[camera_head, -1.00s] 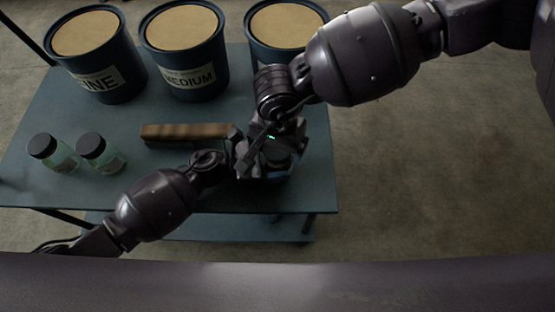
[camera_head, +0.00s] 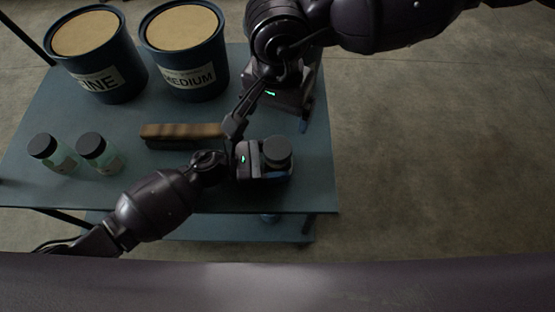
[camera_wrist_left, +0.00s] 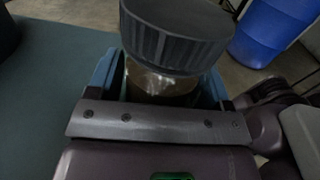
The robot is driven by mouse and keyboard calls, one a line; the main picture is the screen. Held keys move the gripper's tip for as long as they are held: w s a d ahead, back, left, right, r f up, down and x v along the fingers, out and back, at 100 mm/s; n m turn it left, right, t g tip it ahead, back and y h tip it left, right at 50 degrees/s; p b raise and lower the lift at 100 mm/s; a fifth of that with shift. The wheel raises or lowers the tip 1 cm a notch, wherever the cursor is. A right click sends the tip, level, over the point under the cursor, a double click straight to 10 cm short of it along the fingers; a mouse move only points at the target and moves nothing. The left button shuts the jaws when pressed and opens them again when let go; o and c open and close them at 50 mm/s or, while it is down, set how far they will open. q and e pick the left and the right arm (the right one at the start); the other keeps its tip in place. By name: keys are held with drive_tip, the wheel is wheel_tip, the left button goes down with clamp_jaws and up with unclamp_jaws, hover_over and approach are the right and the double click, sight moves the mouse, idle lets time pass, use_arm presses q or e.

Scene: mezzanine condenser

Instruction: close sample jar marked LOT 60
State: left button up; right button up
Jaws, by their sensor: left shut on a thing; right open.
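A small glass jar (camera_wrist_left: 165,85) with a dark grey ribbed lid (camera_wrist_left: 185,40) is between the blue-tipped fingers of my left gripper (camera_wrist_left: 165,88). The lid sits on the jar's mouth; I cannot tell how tightly. In the head view the lid (camera_head: 277,149) shows from above at the table's front right, with my left gripper (camera_head: 276,172) shut around the jar below it. No LOT marking is readable on this jar. My right gripper (camera_head: 270,122) is open and empty, above and behind the jar, apart from the lid.
Two more lidded jars (camera_head: 54,152) (camera_head: 99,153) stand on the blue-grey table (camera_head: 60,205) at left. A wooden-topped brush or block (camera_head: 180,135) lies behind my left wrist. Buckets marked MEDIUM (camera_head: 187,60) and, partly hidden, "INE" (camera_head: 98,65) stand at the back.

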use_arm(q)
drive_tip(key=o, duration=1.7)
drive_tip(key=shift+o, duration=0.2)
drive_tip(key=shift+a, duration=0.1)
drive_tip(key=a, duration=0.7)
drive_tip(key=s+a, duration=0.1)
drive_tip(key=a, duration=0.2)
drive_tip(key=shift+s+a, duration=0.1)
drive_tip(key=shift+a, duration=0.2)
